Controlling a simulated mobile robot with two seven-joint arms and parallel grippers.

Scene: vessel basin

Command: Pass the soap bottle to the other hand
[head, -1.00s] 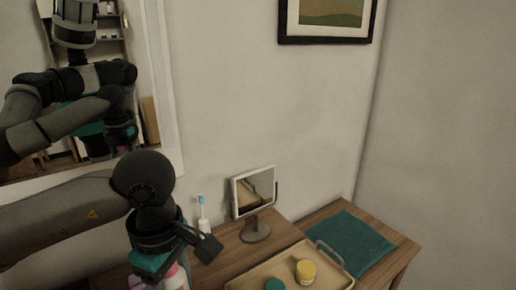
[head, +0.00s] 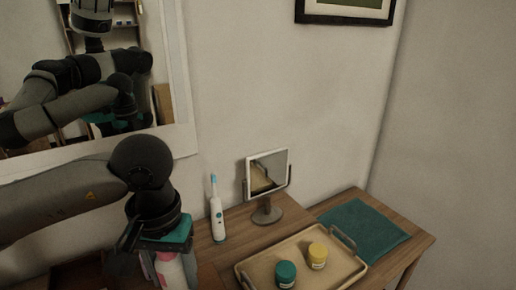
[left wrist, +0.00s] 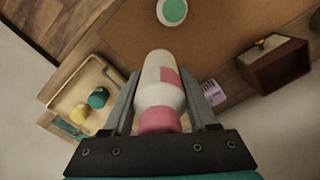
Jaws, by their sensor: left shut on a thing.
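The soap bottle, white with pink parts, is in my left gripper. In the head view the bottle (head: 172,270) shows at the bottom edge, below the gripper (head: 163,262), and its lower part is cut off. In the left wrist view the bottle (left wrist: 160,80) lies between the two fingers of the gripper (left wrist: 162,95), which is shut on it. Its pink end is nearest the palm and its white end points away. My right gripper is in neither view.
A tray (head: 241,271) holds a teal jar (head: 286,273) and a yellow jar (head: 317,256). An electric toothbrush (head: 217,215) and a small mirror (head: 267,180) stand behind. A teal towel (head: 362,233) lies at right. A wooden box (left wrist: 275,70) shows in the wrist view.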

